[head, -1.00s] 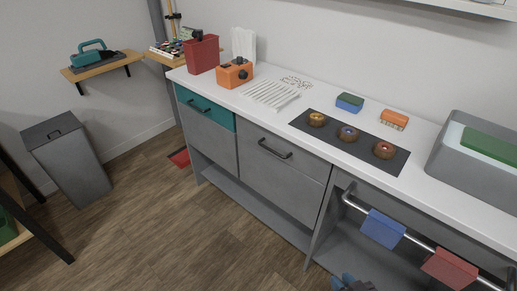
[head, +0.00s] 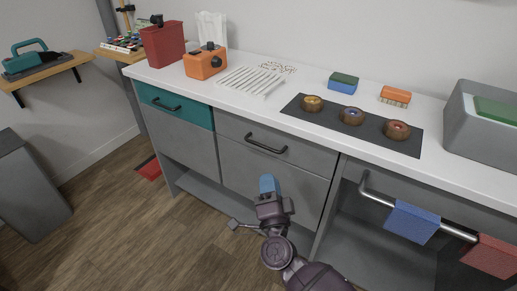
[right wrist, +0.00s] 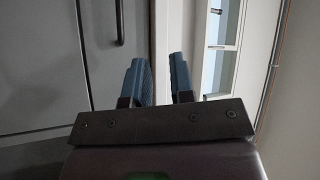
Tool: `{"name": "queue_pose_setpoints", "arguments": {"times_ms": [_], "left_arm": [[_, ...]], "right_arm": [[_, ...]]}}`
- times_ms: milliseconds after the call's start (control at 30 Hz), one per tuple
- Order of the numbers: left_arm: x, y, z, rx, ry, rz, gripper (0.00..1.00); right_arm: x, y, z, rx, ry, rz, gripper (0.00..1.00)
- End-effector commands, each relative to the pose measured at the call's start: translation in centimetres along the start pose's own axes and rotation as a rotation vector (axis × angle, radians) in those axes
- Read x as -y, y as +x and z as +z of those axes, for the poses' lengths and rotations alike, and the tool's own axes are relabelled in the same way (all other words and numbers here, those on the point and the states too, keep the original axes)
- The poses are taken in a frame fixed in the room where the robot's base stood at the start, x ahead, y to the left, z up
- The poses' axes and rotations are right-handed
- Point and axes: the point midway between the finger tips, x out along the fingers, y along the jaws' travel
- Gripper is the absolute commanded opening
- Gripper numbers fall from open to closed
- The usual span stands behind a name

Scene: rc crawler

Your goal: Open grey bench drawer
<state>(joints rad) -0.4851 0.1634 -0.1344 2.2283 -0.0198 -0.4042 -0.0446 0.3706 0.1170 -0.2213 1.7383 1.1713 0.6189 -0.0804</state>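The grey bench drawer (head: 308,154) is shut, flush under the white worktop, right of the teal drawer. Its black bar handle (head: 265,145) runs across the front. My right gripper (head: 268,183) is in front of the grey cabinet, below the handle and apart from it in the picture. In the right wrist view its two blue fingers (right wrist: 159,80) stand apart with nothing between them. A grey front with a dark handle (right wrist: 119,22) shows beyond them at the left. My left gripper is not in view.
The teal drawer (head: 192,110) is shut. At the right, a rail (head: 375,194) carries a blue cloth (head: 412,222) and a red cloth (head: 492,255), sticking out from the bench. A grey bin (head: 28,185) stands at the left.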

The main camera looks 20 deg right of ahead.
Motion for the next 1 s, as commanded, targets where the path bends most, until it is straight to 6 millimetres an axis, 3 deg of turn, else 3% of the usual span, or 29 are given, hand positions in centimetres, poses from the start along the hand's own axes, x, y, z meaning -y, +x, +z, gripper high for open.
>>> {"name": "queue_pose_setpoints", "arguments": {"times_ms": [33,100,400,667,1000], "left_arm": [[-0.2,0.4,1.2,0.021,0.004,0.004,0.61],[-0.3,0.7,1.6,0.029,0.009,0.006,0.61],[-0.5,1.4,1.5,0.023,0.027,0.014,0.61],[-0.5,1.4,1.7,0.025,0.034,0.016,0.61],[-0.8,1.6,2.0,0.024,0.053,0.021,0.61]], "right_arm": [[-1.5,0.6,1.3,-0.029,0.049,0.035,0.22],[-2.2,1.8,2.1,-0.081,0.116,0.074,0.22],[-3.8,4.8,4.5,-0.21,0.281,0.199,0.22],[-4.1,6.6,4.2,-0.223,0.294,0.208,0.22],[-5.6,11.9,3.2,-0.221,0.292,0.209,0.22]]}}
